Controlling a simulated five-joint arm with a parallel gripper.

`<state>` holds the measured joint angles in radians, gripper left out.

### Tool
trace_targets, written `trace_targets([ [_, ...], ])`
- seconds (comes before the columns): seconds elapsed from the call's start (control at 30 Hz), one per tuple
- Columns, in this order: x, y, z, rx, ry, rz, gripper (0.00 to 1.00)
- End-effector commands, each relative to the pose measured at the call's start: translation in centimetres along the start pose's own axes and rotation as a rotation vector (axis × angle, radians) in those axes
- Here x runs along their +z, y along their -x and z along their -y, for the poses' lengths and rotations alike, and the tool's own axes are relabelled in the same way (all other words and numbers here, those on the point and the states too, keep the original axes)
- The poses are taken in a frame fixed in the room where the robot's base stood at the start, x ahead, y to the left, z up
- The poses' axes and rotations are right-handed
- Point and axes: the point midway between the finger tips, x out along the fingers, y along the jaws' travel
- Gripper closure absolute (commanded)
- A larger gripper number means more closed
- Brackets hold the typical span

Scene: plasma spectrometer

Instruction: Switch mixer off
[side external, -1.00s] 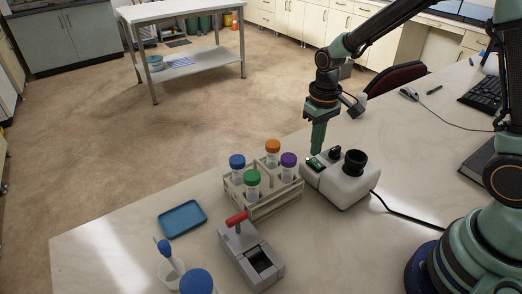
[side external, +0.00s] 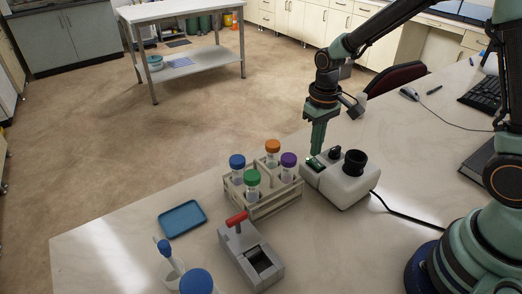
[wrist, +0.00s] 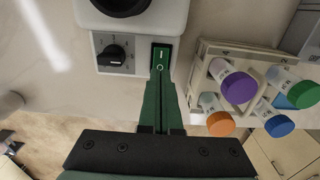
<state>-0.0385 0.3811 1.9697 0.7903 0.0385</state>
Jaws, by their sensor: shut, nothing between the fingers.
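The mixer (side external: 343,185) is a white box with a black round cup holder on top, standing on the bench beside the tube rack. In the wrist view its front panel shows a black dial (wrist: 113,55) and a green rocker switch (wrist: 161,58) with a line mark and a circle mark. My gripper (side external: 316,153) points down at the switch end of the mixer. In the wrist view my gripper (wrist: 162,82) is shut and empty, its tips at the circle end of the switch. I cannot tell whether they touch it.
A rack (side external: 262,206) holds several tubes with coloured caps, close beside the mixer. A grey device with a red handle (side external: 236,219), a blue tray (side external: 182,218) and blue-capped items stand nearer the front left. A black cable (side external: 402,211) runs right from the mixer.

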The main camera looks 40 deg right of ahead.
Motion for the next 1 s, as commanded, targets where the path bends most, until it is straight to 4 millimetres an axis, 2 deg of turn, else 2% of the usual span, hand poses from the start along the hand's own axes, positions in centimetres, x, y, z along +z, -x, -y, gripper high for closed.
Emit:
trace_targets([
  [1.0,0.0,-1.4,0.0,0.000,0.000,0.001,1.00],
])
